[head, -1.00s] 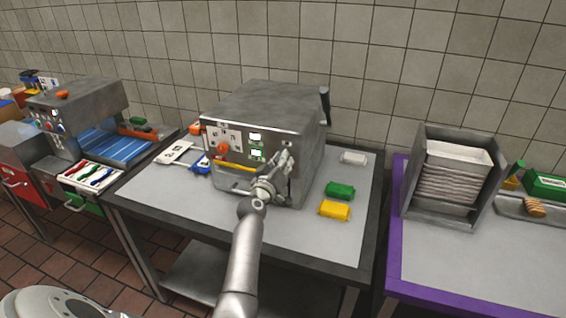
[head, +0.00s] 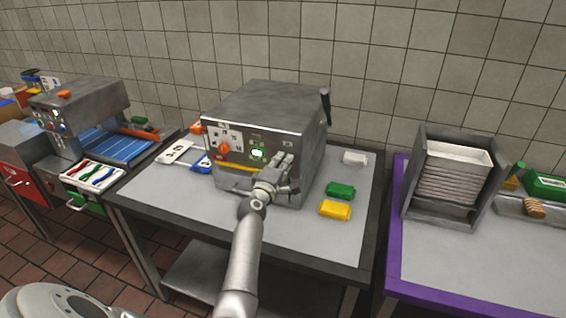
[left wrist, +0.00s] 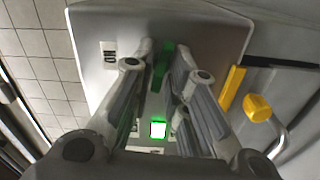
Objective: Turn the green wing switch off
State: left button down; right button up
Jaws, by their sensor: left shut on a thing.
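The green wing switch (left wrist: 163,68) is on the front panel of the grey machine (head: 262,105). In the left wrist view it sits between my left gripper's fingers (left wrist: 166,52), which are shut on it. In the head view my left gripper (head: 283,160) is against the right part of the machine's front and hides the switch. A lit green lamp (left wrist: 157,128) shows on the panel in the left wrist view, and one lit lamp (head: 257,153) in the head view. An ON label (left wrist: 108,55) is near the switch. My right gripper is not in view.
An orange knob (head: 224,148) and a yellow bar (head: 237,167) are on the machine's front. A green block (head: 340,190), a yellow block (head: 335,210) and a white block (head: 354,157) lie on the table to the right. The table's front right is clear.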

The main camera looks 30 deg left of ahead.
pick_arm(q)
jog(key=shift+n, duration=0.7)
jog(key=c, duration=1.6)
grip_release()
jog(key=shift+a, duration=0.1)
jog(key=shift+s+f, duration=0.1)
jog(key=v, duration=1.2)
